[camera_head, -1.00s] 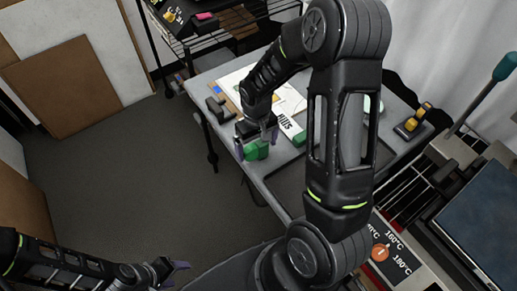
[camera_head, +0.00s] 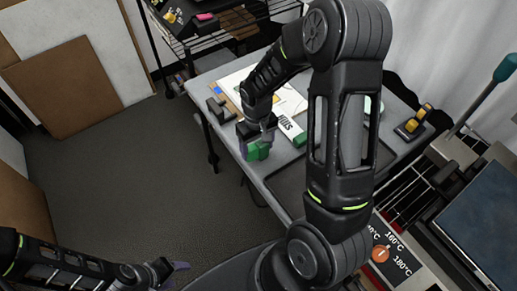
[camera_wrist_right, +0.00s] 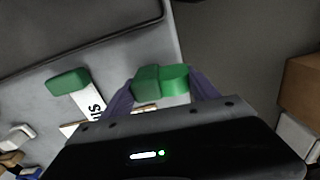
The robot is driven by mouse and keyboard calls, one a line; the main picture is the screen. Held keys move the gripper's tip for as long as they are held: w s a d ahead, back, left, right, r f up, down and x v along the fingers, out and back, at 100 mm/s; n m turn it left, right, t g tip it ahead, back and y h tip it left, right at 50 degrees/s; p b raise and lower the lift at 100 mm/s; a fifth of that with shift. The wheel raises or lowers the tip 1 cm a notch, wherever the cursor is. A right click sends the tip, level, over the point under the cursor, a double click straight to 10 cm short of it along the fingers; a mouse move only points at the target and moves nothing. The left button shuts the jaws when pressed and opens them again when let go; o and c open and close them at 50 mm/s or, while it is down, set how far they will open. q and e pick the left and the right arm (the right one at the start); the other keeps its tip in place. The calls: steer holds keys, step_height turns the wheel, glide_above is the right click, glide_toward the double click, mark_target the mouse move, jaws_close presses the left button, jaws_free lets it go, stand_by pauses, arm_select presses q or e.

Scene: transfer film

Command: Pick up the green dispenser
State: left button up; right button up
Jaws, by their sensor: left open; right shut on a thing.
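The green dispenser (camera_head: 258,151) is at the left edge of the grey table in the head view. My right gripper (camera_head: 256,140) is shut on it from above. In the right wrist view the green dispenser (camera_wrist_right: 161,82) sits between the two purple fingers of my right gripper (camera_wrist_right: 162,95). The wrist camera housing hides its lower part, and I cannot tell whether it still touches the table. My left gripper (camera_head: 178,276) is open and empty at the bottom of the head view, low and far from the table.
On the grey table (camera_head: 272,168) lie a white labelled box with a green end (camera_head: 299,139), papers and a black tape holder (camera_head: 219,108). A yellow-handled tool (camera_head: 413,124) and a heat press (camera_head: 480,215) stand to the right. The floor left of the table is clear.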

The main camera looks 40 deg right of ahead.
steer(key=shift+c, duration=0.2)
step_height(320, 180, up, 10)
steer(key=shift+r+b, duration=0.1)
steer(key=shift+b, duration=0.45)
steer(key=o, duration=1)
steer(key=shift+c, duration=0.2)
steer(key=c, duration=0.7)
steer(key=shift+o, duration=0.2)
steer(key=w+a+r, duration=0.3)
steer(key=w+a, duration=0.7)
steer(key=a, duration=0.2)
steer(key=shift+w+r+n, duration=0.2)
steer(key=shift+r+n, duration=0.05)
steer(key=shift+n, duration=0.15)
